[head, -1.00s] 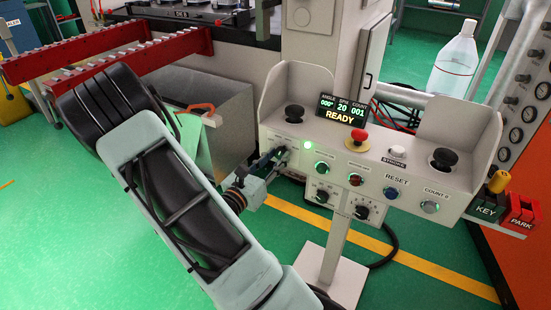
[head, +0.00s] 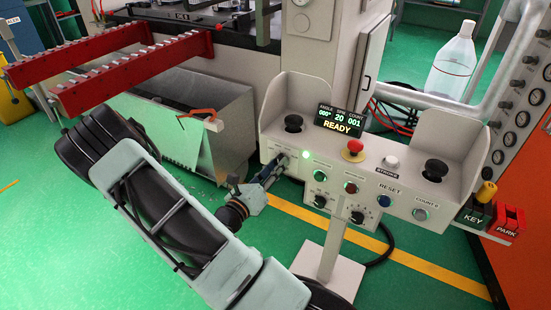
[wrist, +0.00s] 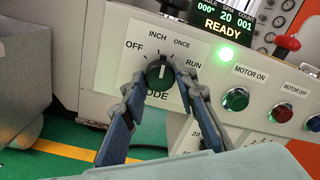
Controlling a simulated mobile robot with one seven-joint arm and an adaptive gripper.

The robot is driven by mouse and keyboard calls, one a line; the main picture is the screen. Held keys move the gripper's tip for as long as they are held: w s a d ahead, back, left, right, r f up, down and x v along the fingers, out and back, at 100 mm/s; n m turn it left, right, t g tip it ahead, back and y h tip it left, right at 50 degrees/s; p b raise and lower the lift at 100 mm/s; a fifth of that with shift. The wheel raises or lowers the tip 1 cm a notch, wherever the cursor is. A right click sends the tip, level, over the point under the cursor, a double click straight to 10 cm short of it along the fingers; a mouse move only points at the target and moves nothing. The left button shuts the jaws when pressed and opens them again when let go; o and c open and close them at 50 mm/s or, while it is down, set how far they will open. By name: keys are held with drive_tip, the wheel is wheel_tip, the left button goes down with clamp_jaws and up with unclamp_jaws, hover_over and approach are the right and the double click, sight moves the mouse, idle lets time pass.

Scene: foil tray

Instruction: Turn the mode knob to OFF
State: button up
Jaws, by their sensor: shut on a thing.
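The pointer looks roughly upright in the picture, on the INCH–ONCE side rather than at OFF. My gripper (wrist: 158,70) is shut on the knob, one blue finger on each side. In the head view my gripper (head: 276,168) is at the panel's left end and hides the knob.
A green lamp (wrist: 226,54) is lit right of the knob. The MOTOR ON button (wrist: 236,99) and red MOTOR OFF button (wrist: 281,112) sit close to the right finger. A black display (head: 341,121) reads READY. A red mushroom button (head: 353,149) stands on the console top.

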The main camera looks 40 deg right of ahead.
drive_tip(key=n+p, duration=0.7)
drive_tip(key=n, duration=0.3)
drive_tip(key=shift+n+p, duration=0.4)
idle(0.4)
drive_tip(key=o, duration=1.2)
drive_tip(key=shift+c, duration=0.2)
drive_tip(key=v, duration=1.2)
drive_tip(key=shift+s+f, duration=0.1)
drive_tip(key=shift+s, duration=0.05)
